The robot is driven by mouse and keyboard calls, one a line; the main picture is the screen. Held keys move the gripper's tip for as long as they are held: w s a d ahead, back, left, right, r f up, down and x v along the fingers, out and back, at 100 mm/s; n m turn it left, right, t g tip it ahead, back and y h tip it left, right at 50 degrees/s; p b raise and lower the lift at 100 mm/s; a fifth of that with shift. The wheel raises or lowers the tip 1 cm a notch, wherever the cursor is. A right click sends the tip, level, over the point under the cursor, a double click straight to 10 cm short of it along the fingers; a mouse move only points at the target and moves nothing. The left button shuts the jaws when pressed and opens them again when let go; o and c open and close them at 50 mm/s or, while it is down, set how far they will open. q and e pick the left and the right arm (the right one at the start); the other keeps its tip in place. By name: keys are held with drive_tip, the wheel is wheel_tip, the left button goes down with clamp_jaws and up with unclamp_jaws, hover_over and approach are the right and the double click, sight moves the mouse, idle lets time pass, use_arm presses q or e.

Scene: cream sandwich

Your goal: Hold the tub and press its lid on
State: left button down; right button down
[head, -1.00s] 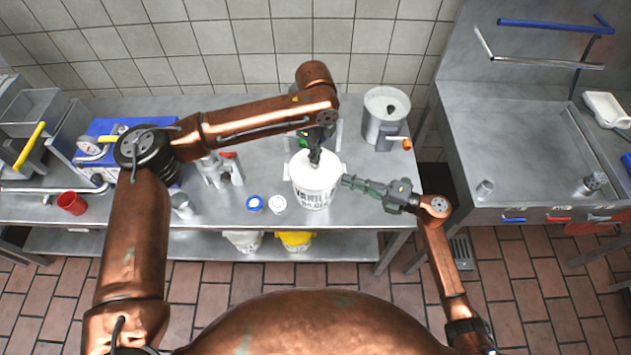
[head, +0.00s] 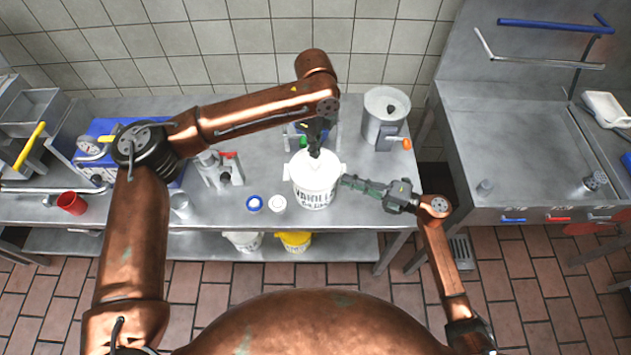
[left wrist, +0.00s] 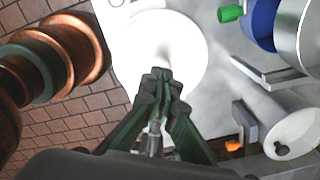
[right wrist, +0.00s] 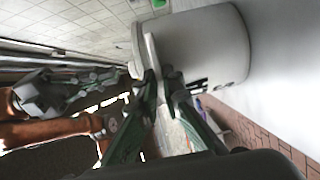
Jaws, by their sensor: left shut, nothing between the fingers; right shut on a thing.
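The white tub (head: 315,192) with dark printed lettering stands upright near the front edge of the steel counter. A round white lid (head: 302,164) covers its top; the left wrist view shows it as a white disc (left wrist: 188,50). I cannot tell whether its rim is seated all round. My left gripper (head: 314,154) is shut and empty, pointing down over the lid; its tips appear at or just above it. My right gripper (head: 344,181) comes from the right and is shut on the tub at its side. In the right wrist view its fingers close around a thin white part (right wrist: 153,62) of the tub.
A steel container (head: 379,112) with an orange knob stands behind right. A blue-rimmed round piece (head: 254,203) and a small white round piece (head: 278,203) lie left of the tub. A metal press (head: 222,170) and a red cup (head: 71,203) are farther left. A sink unit stands right, beyond a gap.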

use_arm(q)
drive_tip(key=shift+r, duration=2.05)
use_arm(e)
drive_tip(key=shift+f, duration=0.1)
drive_tip(key=c, duration=2)
unclamp_jaws()
drive_tip(key=shift+d, duration=0.1)
drive_tip(key=v, duration=1.2)
